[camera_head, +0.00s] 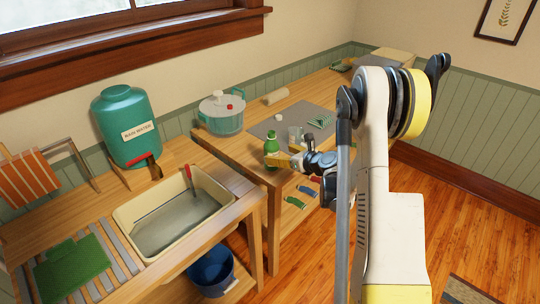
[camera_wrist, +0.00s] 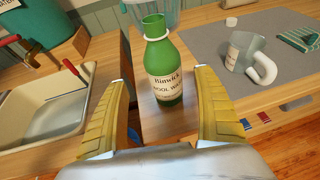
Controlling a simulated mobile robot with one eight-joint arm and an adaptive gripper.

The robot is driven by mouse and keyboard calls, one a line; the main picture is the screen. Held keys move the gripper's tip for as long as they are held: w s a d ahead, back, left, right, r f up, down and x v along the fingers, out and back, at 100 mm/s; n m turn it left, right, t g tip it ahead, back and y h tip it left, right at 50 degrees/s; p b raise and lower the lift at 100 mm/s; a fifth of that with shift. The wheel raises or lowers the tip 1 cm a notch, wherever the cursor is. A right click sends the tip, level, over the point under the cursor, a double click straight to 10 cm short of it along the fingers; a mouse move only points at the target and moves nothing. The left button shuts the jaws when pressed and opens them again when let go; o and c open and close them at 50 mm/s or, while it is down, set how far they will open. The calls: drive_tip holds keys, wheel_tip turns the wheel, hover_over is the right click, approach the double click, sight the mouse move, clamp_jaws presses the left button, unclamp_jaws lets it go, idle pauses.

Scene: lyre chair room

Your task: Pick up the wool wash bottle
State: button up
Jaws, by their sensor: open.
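The wool wash bottle (camera_wrist: 168,62) is green, with a cream label and a white ring at its neck. It stands upright near the front corner of the wooden counter, and it also shows in the head view (camera_head: 271,158). My gripper (camera_wrist: 160,98) is open, with one yellow finger on each side of the bottle's lower part in the wrist view. The bottle appears beyond or between the fingertips; I cannot tell exactly how deep. In the head view my gripper (camera_head: 290,161) is just right of the bottle, partly overlapping it.
A grey mat (camera_head: 265,127) holds a clear measuring cup with a white handle (camera_wrist: 245,58) right of the bottle. A lidded pot (camera_head: 221,116) stands behind. The sink (camera_head: 172,214) is to the left, with a blue bucket (camera_head: 211,273) below.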

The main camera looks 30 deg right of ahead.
sight(272, 149)
drive_tip(key=x, duration=0.2)
drive_tip(key=b+x, duration=0.1)
drive_tip(key=x, duration=0.1)
drive_tip(key=b+x, duration=0.1)
drive_tip(key=x, duration=0.1)
drive_tip(key=shift+w+d+r, duration=0.15)
drive_tip(key=shift+w+d, duration=0.15)
drive_tip(key=c, duration=1.4)
drive_tip(key=shift+r, duration=0.2)
drive_tip(key=shift+c, duration=0.2)
